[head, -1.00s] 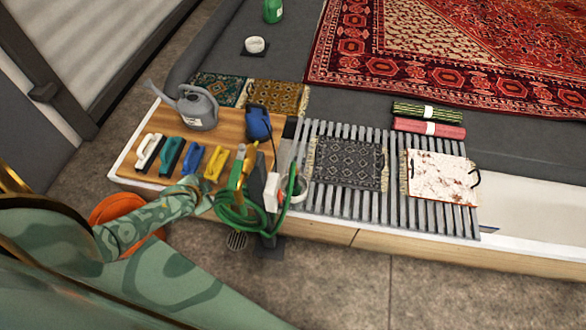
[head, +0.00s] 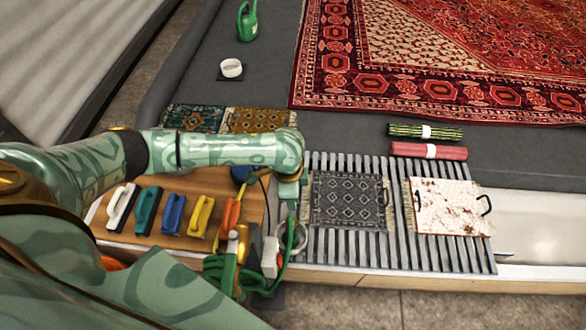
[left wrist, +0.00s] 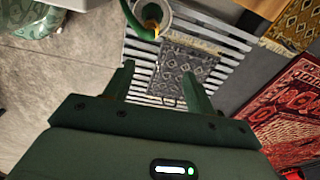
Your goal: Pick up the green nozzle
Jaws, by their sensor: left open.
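My left gripper (head: 288,192) is at the end of the arm that reaches in from the left, over the right end of the wooden board. In the left wrist view its two fingers (left wrist: 160,80) are apart with nothing between them. A green curved piece with a yellow tip (left wrist: 139,22), which looks like the green nozzle, shows beyond the fingers at the top, by a round pale cup. In the head view a slim green piece (head: 291,228) stands just below the gripper, beside the cup; I cannot tell nozzle from hose there. My right gripper is out of view.
Several coloured brushes (head: 173,214) lie on the wooden board. An orange nozzle-like piece (head: 231,214) and a coiled green hose (head: 222,272) are close by. A slatted rack (head: 398,240) carries a dark small rug (head: 346,202) and a pale stained piece (head: 447,207).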

